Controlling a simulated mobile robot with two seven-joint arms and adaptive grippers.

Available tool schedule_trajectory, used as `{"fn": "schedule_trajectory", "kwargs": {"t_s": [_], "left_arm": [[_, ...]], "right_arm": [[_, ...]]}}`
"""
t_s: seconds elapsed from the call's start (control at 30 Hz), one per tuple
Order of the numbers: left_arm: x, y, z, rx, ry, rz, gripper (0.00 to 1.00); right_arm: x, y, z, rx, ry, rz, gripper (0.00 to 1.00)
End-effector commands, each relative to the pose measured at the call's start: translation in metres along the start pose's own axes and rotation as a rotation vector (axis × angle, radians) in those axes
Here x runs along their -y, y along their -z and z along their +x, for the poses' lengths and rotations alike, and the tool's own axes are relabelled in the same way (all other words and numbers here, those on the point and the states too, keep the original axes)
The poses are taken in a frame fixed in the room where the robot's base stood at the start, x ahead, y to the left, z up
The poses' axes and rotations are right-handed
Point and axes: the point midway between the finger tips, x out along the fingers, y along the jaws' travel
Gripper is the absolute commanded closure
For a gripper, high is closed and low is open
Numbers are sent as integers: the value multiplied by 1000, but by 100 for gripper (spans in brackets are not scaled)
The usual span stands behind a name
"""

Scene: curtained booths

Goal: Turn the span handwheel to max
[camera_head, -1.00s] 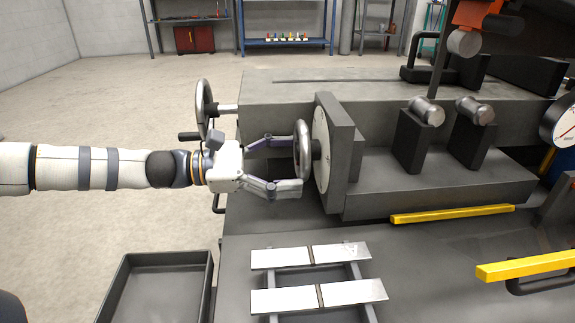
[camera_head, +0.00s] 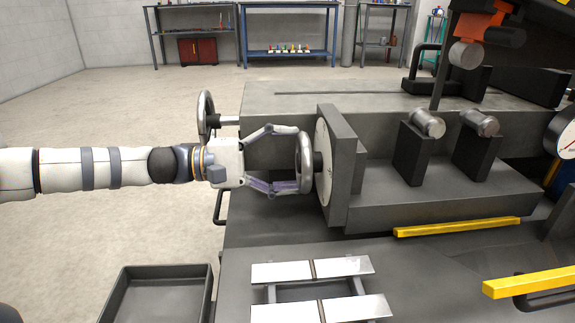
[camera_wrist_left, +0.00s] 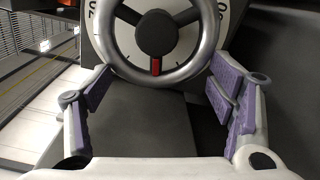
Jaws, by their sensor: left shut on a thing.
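The handwheel (camera_head: 304,163) is a grey metal ring with dark spokes, mounted upright in front of a white dial (camera_head: 323,160) on a dark block. In the left wrist view, the handwheel (camera_wrist_left: 207,35) has a red mark (camera_wrist_left: 156,66) on its lower spoke, pointing down. The dial (camera_wrist_left: 103,40) shows behind it, with its numbers partly hidden. My left gripper (camera_head: 303,160) reaches in from the left, with its fingers on opposite sides of the rim, and is shut on the wheel. Its purple pads also show in the left wrist view (camera_wrist_left: 160,72). My right gripper is not in view.
A second handwheel (camera_head: 206,115) stands close behind my left wrist. Yellow bars (camera_head: 457,227) and metal rollers (camera_head: 427,123) are on the machine to the right. A dark tray (camera_head: 155,272) is at the lower left. Open floor lies to the left.

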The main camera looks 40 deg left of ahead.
Motion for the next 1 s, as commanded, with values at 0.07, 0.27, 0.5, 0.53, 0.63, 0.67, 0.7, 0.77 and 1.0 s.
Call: {"fn": "schedule_trajectory", "kwargs": {"t_s": [0.07, 0.27, 0.5, 0.53, 0.63, 0.67, 0.7, 0.77, 1.0], "left_arm": [[-10, -3, 2, 8, -16, 73, 52], [-15, -5, 2, 10, -16, 244, 52], [-20, -8, 3, 14, -17, 403, 52], [-20, -8, 3, 15, -17, 417, 52], [-21, -10, 3, 17, -17, 462, 52], [-21, -10, 3, 18, -17, 472, 52], [-22, -11, 3, 19, -17, 486, 52], [-22, -11, 3, 20, -18, 501, 52], [-22, -12, 3, 20, -17, 534, 52]], "right_arm": [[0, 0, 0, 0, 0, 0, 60], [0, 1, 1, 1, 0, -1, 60], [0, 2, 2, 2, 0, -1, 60], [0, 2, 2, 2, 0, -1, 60], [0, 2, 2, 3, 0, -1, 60], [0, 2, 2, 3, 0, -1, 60], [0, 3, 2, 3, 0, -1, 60], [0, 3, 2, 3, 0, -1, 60], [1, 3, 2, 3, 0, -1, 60]]}}
